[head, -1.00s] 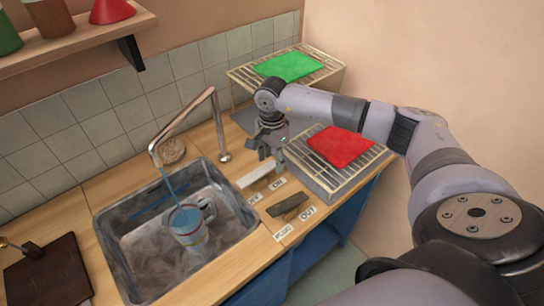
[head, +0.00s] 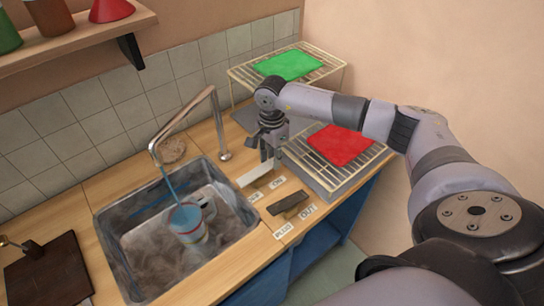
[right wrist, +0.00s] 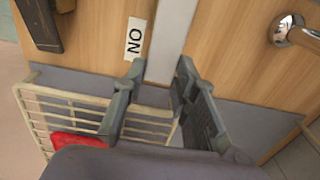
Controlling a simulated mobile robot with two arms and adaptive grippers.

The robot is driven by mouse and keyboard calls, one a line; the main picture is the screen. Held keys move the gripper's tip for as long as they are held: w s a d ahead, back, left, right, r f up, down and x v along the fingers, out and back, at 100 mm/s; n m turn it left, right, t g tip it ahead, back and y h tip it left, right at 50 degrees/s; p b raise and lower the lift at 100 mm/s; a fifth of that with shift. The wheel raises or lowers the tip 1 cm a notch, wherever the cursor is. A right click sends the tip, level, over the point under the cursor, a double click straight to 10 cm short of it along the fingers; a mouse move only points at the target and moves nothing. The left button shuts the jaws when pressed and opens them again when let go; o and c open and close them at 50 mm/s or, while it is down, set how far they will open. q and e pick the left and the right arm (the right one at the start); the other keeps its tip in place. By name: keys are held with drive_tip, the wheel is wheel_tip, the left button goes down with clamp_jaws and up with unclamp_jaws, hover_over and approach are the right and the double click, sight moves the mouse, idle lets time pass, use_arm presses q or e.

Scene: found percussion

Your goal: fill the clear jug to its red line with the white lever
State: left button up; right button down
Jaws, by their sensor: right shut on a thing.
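The clear jug (head: 188,224) stands upright in the sink, with a handle on its right and a red band around it. A blue stream (head: 168,184) runs from the tap into its mouth. The exact water level against the red line is too small to tell. My right gripper (head: 267,157) is shut on the white lever (head: 254,176) on the counter. In the right wrist view the lever (right wrist: 173,40) lies between the fingers of the gripper (right wrist: 158,82). My left gripper is not in view.
The metal sink (head: 118,262) surrounds the jug, under the curved tap (head: 186,115). A dark lever (head: 288,202) lies near the white one, with labels beside both. Wire racks hold a red cloth (head: 340,145) and a green cloth (head: 288,65). A dark board (head: 48,270) lies at left.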

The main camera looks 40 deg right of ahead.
sight(259, 170)
drive_tip(key=shift+a+r+h+b, duration=0.25)
drive_tip(key=shift+h+b, duration=0.1)
drive_tip(key=shift+h, duration=0.2)
drive_tip(key=shift+a+r+h+b, duration=0.2)
drive_tip(key=shift+h+b, duration=0.15)
drive_tip(key=shift+h, duration=0.2)
drive_tip(key=shift+a+r+h, duration=0.2)
drive_tip(key=shift+r+h, duration=0.1)
drive_tip(key=shift+h, duration=0.4)
drive_tip(key=c, duration=1.3)
unclamp_jaws()
drive_tip(key=v, duration=1.2)
drive_tip(key=shift+s, duration=0.2)
